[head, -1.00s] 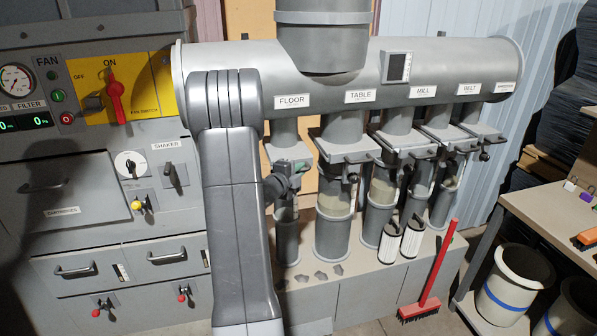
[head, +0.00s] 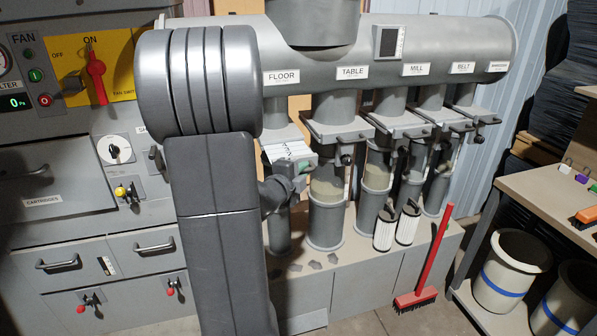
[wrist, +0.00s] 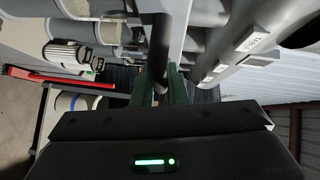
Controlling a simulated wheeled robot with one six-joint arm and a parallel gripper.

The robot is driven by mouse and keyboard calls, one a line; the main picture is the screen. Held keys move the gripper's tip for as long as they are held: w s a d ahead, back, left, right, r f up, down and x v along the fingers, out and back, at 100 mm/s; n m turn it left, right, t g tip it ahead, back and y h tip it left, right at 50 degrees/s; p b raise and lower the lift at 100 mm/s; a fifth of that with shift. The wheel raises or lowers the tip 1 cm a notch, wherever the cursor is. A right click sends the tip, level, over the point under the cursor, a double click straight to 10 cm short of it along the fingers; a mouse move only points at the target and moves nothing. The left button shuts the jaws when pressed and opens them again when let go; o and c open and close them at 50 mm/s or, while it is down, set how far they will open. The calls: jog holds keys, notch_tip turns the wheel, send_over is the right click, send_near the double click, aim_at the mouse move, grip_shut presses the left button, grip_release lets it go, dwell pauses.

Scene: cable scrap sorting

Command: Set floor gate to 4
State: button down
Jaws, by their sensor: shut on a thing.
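The floor gate (head: 287,151) sits under the pipe drop labelled FLOOR (head: 281,77) in the head view. Its slide is partly drawn out and shows a pale, lined strip; the scale numbers are too small to read. My gripper (head: 301,170) is at the front of this gate, partly hidden by my arm. In the wrist view my gripper (wrist: 163,86) has its green-edged fingers closed on a dark bar, the floor gate handle (wrist: 162,50). The gate's left side is hidden behind my arm.
The table gate (head: 334,132) is close on the right, with the mill (head: 400,124) and belt gates beyond. Two white filter cartridges (head: 407,229) and a red broom (head: 434,250) stand lower right. The fan cabinet (head: 75,195) is on the left.

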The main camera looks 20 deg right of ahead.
jog(key=shift+s+f, duration=0.15)
jog(key=c, duration=1.8)
grip_release()
jog(key=shift+c, duration=0.2)
jog(key=o, duration=0.4)
jog(key=shift+s, duration=0.2)
jog(key=shift+w, duration=0.1)
jog(key=shift+a, duration=0.1)
jog(key=v, duration=1.3)
jog(key=shift+s+a, duration=0.25)
jog(key=shift+d, duration=0.1)
